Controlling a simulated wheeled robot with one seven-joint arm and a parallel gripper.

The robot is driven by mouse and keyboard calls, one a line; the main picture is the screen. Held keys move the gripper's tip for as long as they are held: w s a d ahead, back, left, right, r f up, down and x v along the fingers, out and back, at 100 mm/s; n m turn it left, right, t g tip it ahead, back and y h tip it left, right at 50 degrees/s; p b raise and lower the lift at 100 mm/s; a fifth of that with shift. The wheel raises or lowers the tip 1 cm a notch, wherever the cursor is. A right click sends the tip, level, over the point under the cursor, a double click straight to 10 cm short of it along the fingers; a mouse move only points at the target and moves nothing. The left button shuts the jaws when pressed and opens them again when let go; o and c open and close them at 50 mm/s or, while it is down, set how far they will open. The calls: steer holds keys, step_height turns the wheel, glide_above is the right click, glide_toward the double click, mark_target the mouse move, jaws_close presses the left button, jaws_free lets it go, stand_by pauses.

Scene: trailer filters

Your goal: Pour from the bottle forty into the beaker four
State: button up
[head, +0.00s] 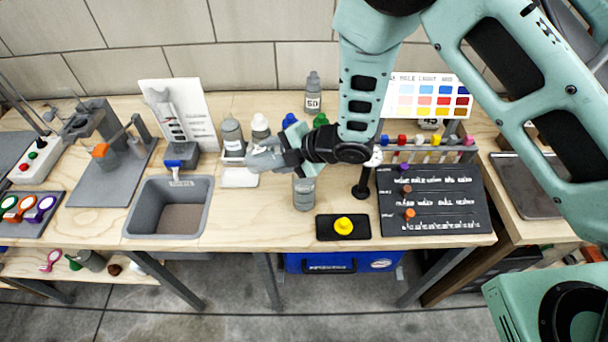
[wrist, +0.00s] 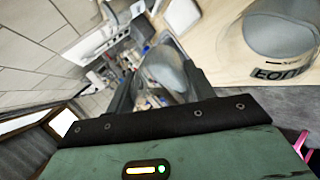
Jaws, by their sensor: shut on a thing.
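My gripper (head: 270,157) reaches left above the bench and is shut on a grey, see-through bottle. The bottle shows between the dark fingers in the wrist view (wrist: 165,75); it looks tipped well over, but its label is hidden, so I cannot read forty on it. The beaker four (head: 304,194) is a grey vessel standing upright on the bench, just below and right of the gripper. It also shows large at the right of the wrist view (wrist: 283,38), with a partly legible FOUR label. I cannot see any liquid leaving the bottle.
A bottle marked 50 (head: 313,97) stands at the back. A grey sink (head: 169,206) is further left.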

steer(key=shift+r+y+b, duration=0.3)
steer(key=shift+y+b, duration=0.2)
steer(key=shift+b, duration=0.05)
stand_by(1.0)
steer(key=shift+f+t+y+b, duration=0.45)
steer(key=shift+y+b, duration=0.35)
steer(key=shift+b, duration=0.6)
stand_by(1.1)
steer(key=shift+s+d+r+t+y+b, duration=0.1)
steer(key=shift+d+r+t+y+b, duration=0.1)
steer(key=shift+r+y+b, duration=0.55)
steer(key=shift+d+r+t+y+b, duration=0.2)
steer(key=shift+r+b, duration=0.3)
steer(key=shift+b, duration=0.4)
stand_by(1.2)
